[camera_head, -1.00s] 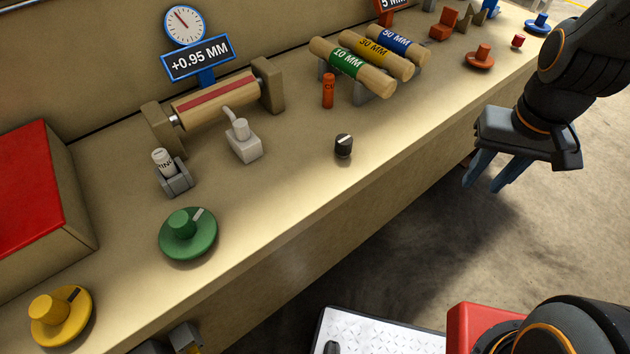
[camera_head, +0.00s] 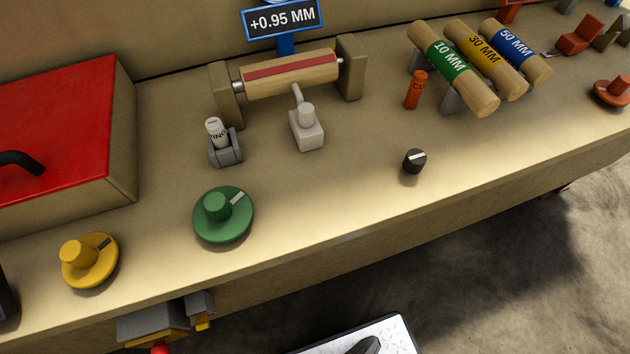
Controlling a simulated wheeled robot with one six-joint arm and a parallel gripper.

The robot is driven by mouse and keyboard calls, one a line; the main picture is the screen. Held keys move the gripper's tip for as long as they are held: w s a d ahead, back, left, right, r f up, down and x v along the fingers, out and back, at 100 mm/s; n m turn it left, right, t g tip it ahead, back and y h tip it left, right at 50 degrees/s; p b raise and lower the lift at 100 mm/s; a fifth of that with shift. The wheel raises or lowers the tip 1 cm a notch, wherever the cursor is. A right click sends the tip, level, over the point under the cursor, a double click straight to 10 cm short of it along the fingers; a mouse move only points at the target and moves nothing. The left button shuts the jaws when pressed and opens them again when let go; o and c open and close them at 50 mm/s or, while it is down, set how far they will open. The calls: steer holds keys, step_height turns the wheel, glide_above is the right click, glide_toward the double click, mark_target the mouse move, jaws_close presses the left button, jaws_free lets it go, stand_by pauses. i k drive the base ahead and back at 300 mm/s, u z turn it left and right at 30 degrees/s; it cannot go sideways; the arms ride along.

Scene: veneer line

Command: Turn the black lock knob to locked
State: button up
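The black lock knob (camera_head: 414,161) stands on the bench top, right of the middle, near the front edge. It is a small black cylinder with a pale pointer line on its top, which slants toward the upper right. No label for its locked position is readable. Nothing touches the knob. My gripper is out of the view now.
The bench around the knob is clear.

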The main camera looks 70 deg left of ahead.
mark_target(415, 159)
steer(key=k, duration=1.05)
steer(key=u, duration=1.4)
